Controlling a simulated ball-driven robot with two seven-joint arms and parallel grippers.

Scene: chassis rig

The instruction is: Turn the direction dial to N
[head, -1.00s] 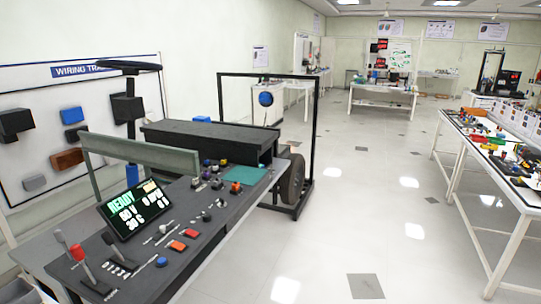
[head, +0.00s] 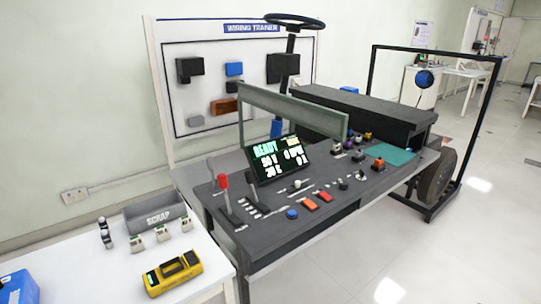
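The dark control console (head: 262,232) stands in the middle of the head view. Its tilted display (head: 278,158) reads READY. A red-topped lever (head: 222,181) and a black lever (head: 250,190) stand at its left end. A small pale knob (head: 297,184) sits below the display, and dark knobs (head: 344,184) sit farther right. The panel labels are too small to read, so I cannot tell which control is the direction dial or where it points. Neither gripper is in view.
A blue button (head: 292,214) and red-orange switches (head: 310,204) line the console front. A white table (head: 110,285) with a yellow device (head: 172,273) and a scrap bin (head: 155,215) stands at left. A wheel (head: 437,178) and black frame (head: 499,100) stand right. Floor (head: 400,255) is clear there.

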